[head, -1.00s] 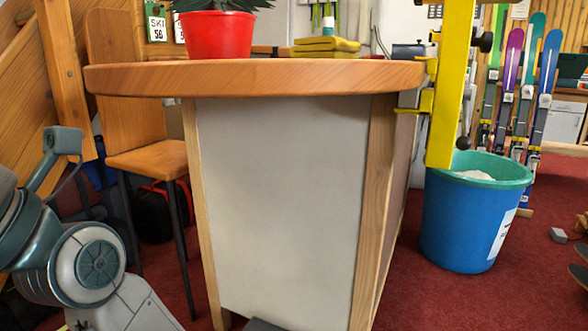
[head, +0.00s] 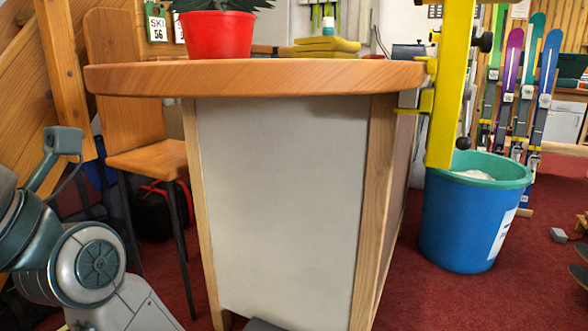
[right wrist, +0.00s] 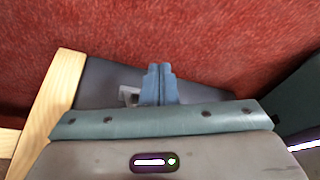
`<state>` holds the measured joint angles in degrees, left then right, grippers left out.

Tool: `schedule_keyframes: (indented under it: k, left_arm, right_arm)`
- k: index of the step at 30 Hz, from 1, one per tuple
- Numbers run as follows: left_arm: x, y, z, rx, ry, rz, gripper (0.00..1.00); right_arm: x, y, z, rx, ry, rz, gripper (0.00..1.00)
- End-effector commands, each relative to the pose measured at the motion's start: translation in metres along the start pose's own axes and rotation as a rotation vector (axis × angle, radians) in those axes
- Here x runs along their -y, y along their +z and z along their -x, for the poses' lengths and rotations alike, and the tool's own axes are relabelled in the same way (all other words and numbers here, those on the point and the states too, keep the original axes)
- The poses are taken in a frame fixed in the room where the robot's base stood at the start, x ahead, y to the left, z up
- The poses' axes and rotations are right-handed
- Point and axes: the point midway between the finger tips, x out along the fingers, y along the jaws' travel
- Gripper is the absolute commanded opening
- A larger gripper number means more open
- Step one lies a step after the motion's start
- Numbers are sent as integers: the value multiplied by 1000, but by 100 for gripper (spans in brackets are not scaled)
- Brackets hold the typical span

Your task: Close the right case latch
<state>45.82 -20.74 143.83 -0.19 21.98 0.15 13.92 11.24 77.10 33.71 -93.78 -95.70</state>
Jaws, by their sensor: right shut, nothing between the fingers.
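My right gripper (right wrist: 159,72) is shut and empty in the right wrist view, its blue-grey fingers pressed together. It reaches over a flat dark grey surface (right wrist: 95,82), which may be the case, low over the red carpet. A small pale angular part (right wrist: 128,93) shows just left of the fingers; it may be a latch, but its position is unclear and my wrist hides much of it. I cannot tell whether the fingers touch it. In the head view no case or latch can be made out clearly. My left gripper is out of view; only arm links show at the left.
A bench with a wooden top (head: 255,78) and pale panel fills the middle. A yellow post (head: 450,90) stands at its right edge, beside a blue bucket (head: 470,225). A wooden chair (head: 148,158) is at the left. A wooden strip (right wrist: 55,105) flanks the dark surface.

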Motion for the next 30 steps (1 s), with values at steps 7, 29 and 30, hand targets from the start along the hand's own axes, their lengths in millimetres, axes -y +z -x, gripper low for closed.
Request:
schedule_keyframes:
  k: [7,29,30]
  left_arm:
    - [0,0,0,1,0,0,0]
    - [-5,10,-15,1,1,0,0]
    - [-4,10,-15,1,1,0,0]
  right_arm:
    - [0,0,0,0,0,0,0]
    - [-8,-20,10,-1,0,0,0]
    - [-8,-20,9,-1,0,0,0]
